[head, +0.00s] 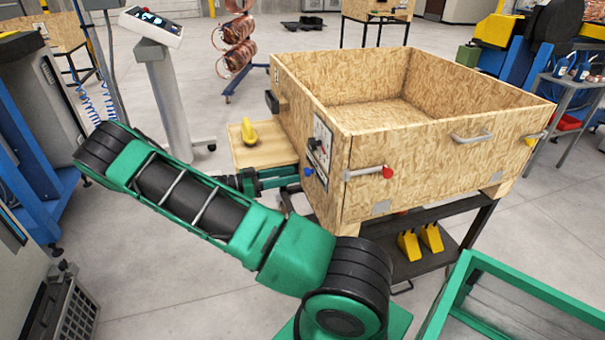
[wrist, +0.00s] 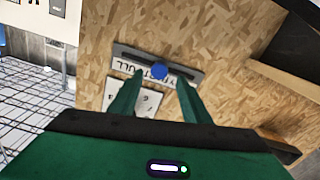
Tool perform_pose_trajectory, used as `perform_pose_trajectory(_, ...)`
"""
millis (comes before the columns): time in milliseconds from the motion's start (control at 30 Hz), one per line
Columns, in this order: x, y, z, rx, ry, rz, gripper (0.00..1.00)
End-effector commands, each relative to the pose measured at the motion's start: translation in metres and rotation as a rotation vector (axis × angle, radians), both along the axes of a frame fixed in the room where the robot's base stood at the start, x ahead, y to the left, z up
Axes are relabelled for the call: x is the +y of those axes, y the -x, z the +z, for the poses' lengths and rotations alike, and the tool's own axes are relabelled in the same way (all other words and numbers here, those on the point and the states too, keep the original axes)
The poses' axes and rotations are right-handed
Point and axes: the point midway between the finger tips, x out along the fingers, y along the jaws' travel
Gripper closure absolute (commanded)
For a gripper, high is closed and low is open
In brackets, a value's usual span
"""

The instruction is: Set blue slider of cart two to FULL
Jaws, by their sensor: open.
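The wooden crate cart (head: 428,133) stands in the middle right of the head view. Its blue slider knob (head: 308,171) is on the left side, below a white dial panel (head: 320,147). In the wrist view the blue knob (wrist: 159,71) sits near the middle of a dark rail (wrist: 195,75). A white label along the rail appears upside down, with FULL partly readable on the left part. My gripper (wrist: 155,84) is open, its fingers apart on either side of and just short of the knob. In the head view my gripper (head: 282,177) reaches the crate's left side.
A wooden shelf (head: 262,153) with a yellow object (head: 249,132) is just above my gripper. A red knob (head: 387,172) is on the crate's front. Yellow wedges (head: 409,245) lie on the cart's lower shelf. A green frame (head: 470,272) stands at lower right.

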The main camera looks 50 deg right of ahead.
Motion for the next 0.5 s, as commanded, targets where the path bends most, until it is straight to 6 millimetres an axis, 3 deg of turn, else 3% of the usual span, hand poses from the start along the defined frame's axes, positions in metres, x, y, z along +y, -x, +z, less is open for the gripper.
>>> perform_pose_trajectory(200,-0.031,0.02,0.0,0.001,-0.001,-0.003,0.57)
perform_pose_trajectory(500,-0.05,0.031,0.0,0.001,-0.002,0.001,0.57)
